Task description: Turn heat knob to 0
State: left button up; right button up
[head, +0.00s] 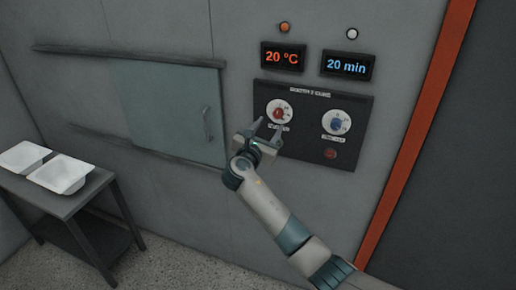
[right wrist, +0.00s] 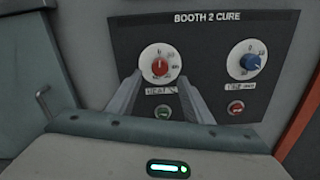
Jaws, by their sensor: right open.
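The heat knob is a red knob (head: 279,113) on a white round dial, at the left of a dark control panel (head: 350,105). In the right wrist view the red knob (right wrist: 160,67) shows above and between my fingers, with a label below it. The display above it (head: 283,57) reads 20 °C in orange. My right gripper (head: 267,129) is open and empty, just below and in front of the heat dial; it also shows in the right wrist view (right wrist: 160,98). I cannot tell if a finger touches the panel. My left gripper is not in view.
A blue knob (head: 336,124) sits right of the heat knob, under a display (head: 347,66) reading 20 min. A red button (head: 330,153) and a green button (right wrist: 163,112) are below. A sliding door (head: 170,110) and a table (head: 75,205) with two white trays stand left.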

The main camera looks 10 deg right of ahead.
jog(key=b+v, duration=0.3)
jog(key=v, duration=0.6)
jog(key=shift+s+a, duration=0.2)
jog(key=shift+s, duration=0.1)
